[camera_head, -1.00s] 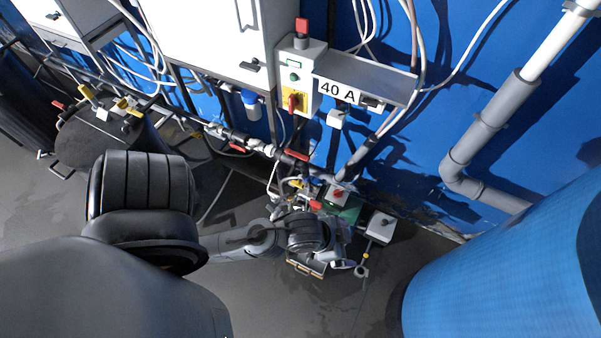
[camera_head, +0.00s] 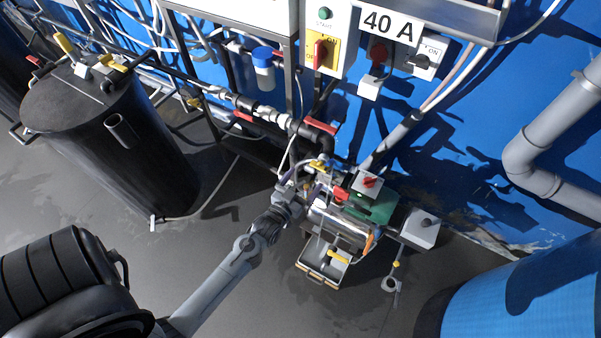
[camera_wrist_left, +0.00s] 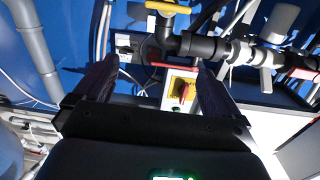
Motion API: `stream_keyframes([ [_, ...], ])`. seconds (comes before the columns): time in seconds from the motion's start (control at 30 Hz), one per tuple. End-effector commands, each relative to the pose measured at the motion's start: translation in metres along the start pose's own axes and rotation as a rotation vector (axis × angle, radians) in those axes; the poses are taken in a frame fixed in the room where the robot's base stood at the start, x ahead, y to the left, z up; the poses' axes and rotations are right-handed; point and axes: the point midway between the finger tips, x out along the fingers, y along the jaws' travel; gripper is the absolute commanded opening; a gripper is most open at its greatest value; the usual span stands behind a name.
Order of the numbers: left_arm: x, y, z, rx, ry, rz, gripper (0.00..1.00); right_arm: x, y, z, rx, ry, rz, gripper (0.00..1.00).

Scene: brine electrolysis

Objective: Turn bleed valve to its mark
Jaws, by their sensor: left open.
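A small yellow-handled valve (camera_head: 321,166) sits on the pipework beside the pump in the head view; a yellow handle (camera_wrist_left: 167,8) also shows at the top of the left wrist view, on a black fitting. No label shows which valve is the bleed valve, and its mark cannot be made out. My left gripper (camera_head: 298,184) is close to this valve, just left of the pump; its fingertips are hard to see there. In the left wrist view my left gripper (camera_wrist_left: 155,66) is open with nothing between its fingers, and the yellow handle lies beyond the fingertips. My right gripper is out of view.
A metal pump (camera_head: 335,225) stands by the wall, with a small tray (camera_head: 318,272) in front. Red-handled valves (camera_head: 320,127) sit on the pipe above. A black tank (camera_head: 150,165) stands left, a blue drum (camera_head: 530,300) right.

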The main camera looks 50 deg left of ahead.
Motion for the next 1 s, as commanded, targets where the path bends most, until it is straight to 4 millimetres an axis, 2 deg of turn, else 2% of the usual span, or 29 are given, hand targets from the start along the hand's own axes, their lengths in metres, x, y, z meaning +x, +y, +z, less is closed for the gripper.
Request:
stream_keyframes([
  [0.03,0.006,0.001,0.029,-0.013,0.001,-0.011,0.98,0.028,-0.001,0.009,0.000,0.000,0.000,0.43],
  [0.1,0.011,0.002,0.042,-0.024,0.006,-0.021,0.98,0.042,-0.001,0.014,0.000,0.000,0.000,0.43],
  [0.23,0.020,0.004,0.051,-0.039,0.023,-0.032,0.98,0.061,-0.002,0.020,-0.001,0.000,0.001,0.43],
  [0.57,0.040,0.007,0.053,-0.047,0.041,-0.032,0.98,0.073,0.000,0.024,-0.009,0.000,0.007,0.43],
  [1.0,0.107,0.004,0.051,-0.047,0.040,-0.032,0.98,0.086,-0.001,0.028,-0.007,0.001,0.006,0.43],
])
